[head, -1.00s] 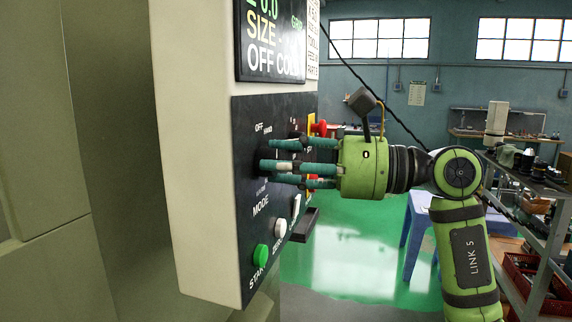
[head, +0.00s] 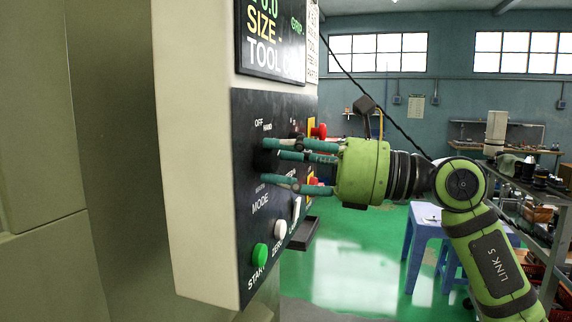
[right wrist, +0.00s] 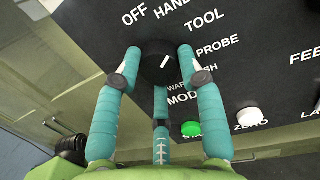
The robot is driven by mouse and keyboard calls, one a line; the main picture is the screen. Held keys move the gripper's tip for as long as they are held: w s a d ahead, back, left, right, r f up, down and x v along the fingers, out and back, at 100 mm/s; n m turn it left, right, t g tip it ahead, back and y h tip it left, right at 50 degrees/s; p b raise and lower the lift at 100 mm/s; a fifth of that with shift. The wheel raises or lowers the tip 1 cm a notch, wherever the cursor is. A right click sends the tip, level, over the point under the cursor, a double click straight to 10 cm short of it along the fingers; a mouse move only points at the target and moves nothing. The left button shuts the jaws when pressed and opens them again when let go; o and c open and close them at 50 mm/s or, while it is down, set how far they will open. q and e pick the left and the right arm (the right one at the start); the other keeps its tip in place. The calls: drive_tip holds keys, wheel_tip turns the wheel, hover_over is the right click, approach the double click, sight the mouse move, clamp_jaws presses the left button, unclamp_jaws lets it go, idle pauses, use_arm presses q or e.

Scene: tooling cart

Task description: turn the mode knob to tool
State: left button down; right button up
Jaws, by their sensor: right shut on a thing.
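The mode knob (right wrist: 153,66) is a round black knob with a white pointer line. In the right wrist view its pointer slants up and right, toward the TOOL and PROBE labels. My right gripper (right wrist: 160,70) has its teal fingers closed around the knob, one on each side and one below. In the head view the right gripper (head: 272,161) reaches in from the right to the panel, and its fingers partly hide the knob. The display (head: 268,38) above reads TOOL in its lower line. My left gripper is not in view.
The black control panel (head: 248,212) also bears a green start button (head: 259,256), a white zero button (head: 280,229) and a red button (head: 319,131). A blue stool (head: 428,219) and a shelf of parts stand behind at the right.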

drive_tip(key=shift+d+r+m+t, duration=0.1)
drive_tip(key=shift+r+m+t, duration=0.1)
drive_tip(key=shift+m, duration=0.7)
drive_tip(key=shift+r+m+t, duration=0.15)
drive_tip(key=shift+m+t, duration=0.05)
drive_tip(key=shift+m, duration=0.7)
drive_tip(key=o, duration=1.1)
drive_tip(key=shift+o, duration=0.2)
drive_tip(key=shift+f, duration=0.1)
drive_tip(key=v, duration=1.2)
drive_tip(key=shift+f, duration=0.1)
